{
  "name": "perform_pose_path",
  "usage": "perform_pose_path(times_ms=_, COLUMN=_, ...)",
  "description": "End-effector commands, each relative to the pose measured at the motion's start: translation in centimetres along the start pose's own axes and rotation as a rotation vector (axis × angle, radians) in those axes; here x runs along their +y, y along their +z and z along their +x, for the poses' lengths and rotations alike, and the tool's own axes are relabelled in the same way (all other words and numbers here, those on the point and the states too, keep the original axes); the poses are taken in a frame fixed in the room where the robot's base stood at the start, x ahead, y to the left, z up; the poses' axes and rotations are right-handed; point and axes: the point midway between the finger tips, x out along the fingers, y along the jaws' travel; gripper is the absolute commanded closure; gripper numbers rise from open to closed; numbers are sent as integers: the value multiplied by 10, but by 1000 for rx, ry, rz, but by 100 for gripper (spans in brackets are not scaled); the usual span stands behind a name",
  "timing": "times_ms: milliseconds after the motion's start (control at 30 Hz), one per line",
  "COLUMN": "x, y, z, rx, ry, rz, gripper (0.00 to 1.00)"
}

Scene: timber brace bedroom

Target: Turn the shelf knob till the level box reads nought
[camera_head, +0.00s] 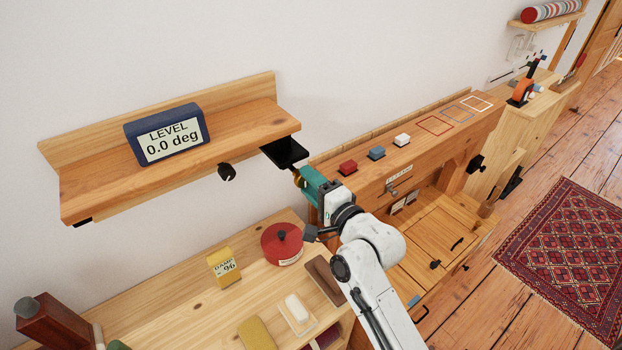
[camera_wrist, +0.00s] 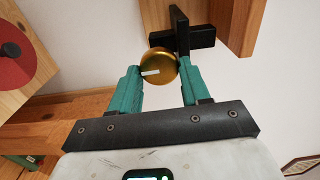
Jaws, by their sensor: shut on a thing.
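The level box (camera_head: 165,136) is dark blue and stands on the wooden wall shelf (camera_head: 235,122). Its white display reads 0.0 deg. The round brass shelf knob (camera_wrist: 158,66) has a pale mark across its left part in the wrist view. It sits by a black bracket (camera_wrist: 181,38) at the shelf's underside. My gripper (camera_wrist: 160,80) has its green fingers on either side of the knob and is shut on it. In the head view my gripper (camera_head: 308,182) is below the shelf's right end, and its fingers mostly hide the knob.
Below the shelf, a wooden bench top (camera_head: 180,300) bears a round red tin (camera_head: 282,245) and a yellow box (camera_head: 224,266). Red, blue and white blocks stand on the cabinet (camera_head: 450,137) to the right. A patterned rug (camera_head: 570,260) lies on open floor at far right.

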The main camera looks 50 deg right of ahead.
Motion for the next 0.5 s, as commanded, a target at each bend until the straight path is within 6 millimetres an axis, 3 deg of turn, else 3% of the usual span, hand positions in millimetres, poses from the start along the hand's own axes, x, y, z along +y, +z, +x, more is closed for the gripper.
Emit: perform_pose_path(times_ms=500, x=2, y=-1, z=0, rx=2, ry=2, rz=30, gripper=84)
